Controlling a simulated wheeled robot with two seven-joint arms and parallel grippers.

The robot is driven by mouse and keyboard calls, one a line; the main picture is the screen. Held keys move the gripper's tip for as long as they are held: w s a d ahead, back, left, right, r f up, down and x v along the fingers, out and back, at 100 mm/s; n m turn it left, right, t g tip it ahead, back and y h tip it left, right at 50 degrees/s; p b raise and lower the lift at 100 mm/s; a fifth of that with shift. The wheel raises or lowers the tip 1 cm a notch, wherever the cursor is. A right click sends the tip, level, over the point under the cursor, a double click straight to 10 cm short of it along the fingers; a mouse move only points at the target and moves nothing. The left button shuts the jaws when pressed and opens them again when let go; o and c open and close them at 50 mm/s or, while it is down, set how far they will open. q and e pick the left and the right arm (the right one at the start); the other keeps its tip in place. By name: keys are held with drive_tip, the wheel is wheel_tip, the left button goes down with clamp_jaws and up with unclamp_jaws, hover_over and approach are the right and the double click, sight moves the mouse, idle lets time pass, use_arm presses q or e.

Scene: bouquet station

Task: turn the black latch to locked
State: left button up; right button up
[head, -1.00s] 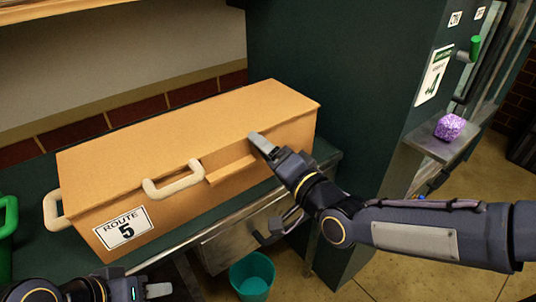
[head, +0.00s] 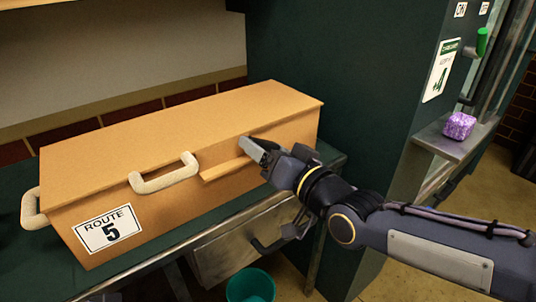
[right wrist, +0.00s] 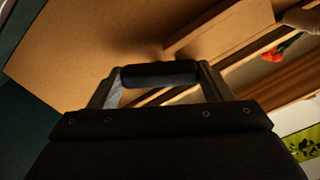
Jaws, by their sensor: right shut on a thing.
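A long orange-tan box (head: 120,135) with a closed lid stands on the counter, with a "ROUTE 5" label on its near end. My right gripper (head: 263,152) is at the right part of the box's front, just right of a small ledge (head: 226,169). In the right wrist view, the two fingers are shut on the ends of a short black bar, the latch (right wrist: 160,73). In the head view the gripper hides the latch, and I cannot read its locked or unlocked position. My left gripper is out of view.
A white handle (head: 163,173) sticks out from the box front, left of the ledge. A drawer (head: 245,240) is below the counter, with a teal bin (head: 250,285) on the floor. A purple block (head: 459,126) rests on a shelf at the right. A dark green cabinet stands behind.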

idle(0.4)
drive_tip(key=o, duration=1)
drive_tip(key=shift+d, duration=0.1)
drive_tip(key=p+v, duration=0.1)
drive_tip(key=v, duration=0.6)
drive_tip(key=shift+s+d+p, duration=0.2)
drive_tip(key=shift+s+p, duration=0.1)
drive_tip(key=shift+p, duration=0.1)
